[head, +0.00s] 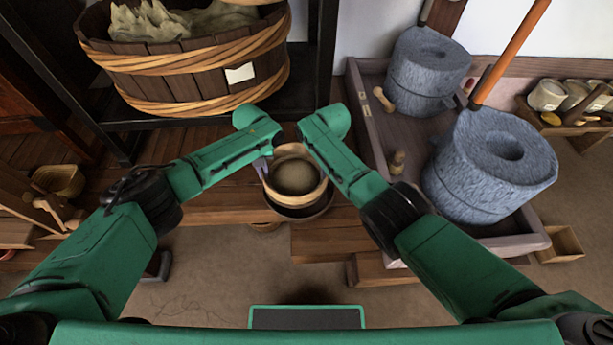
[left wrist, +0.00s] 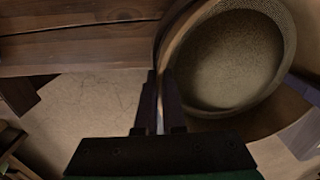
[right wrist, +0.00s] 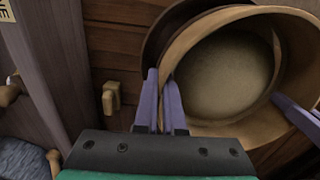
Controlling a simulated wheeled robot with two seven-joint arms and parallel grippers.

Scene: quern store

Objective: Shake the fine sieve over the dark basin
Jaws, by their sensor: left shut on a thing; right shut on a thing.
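The fine sieve (head: 296,177) is a round wooden hoop with a fine mesh and pale grainy stuff inside. It is held above the dark basin (head: 302,211), whose dark rim shows below it in the head view. My left gripper (left wrist: 160,105) is shut on the sieve's rim at its left side. My right gripper (right wrist: 165,100) is shut on the rim at its right side. The sieve (right wrist: 218,75) fills much of the right wrist view, with the basin's dark rim (right wrist: 160,38) behind it. Most of the basin's inside is hidden by the sieve.
A large wooden tub (head: 190,62) with sacks stands on a black rack behind. Two grey stone querns (head: 490,165) stand in a wooden tray (head: 510,243) at the right. A wooden bench (head: 225,205) lies under the basin. Open floor (head: 210,275) is in front.

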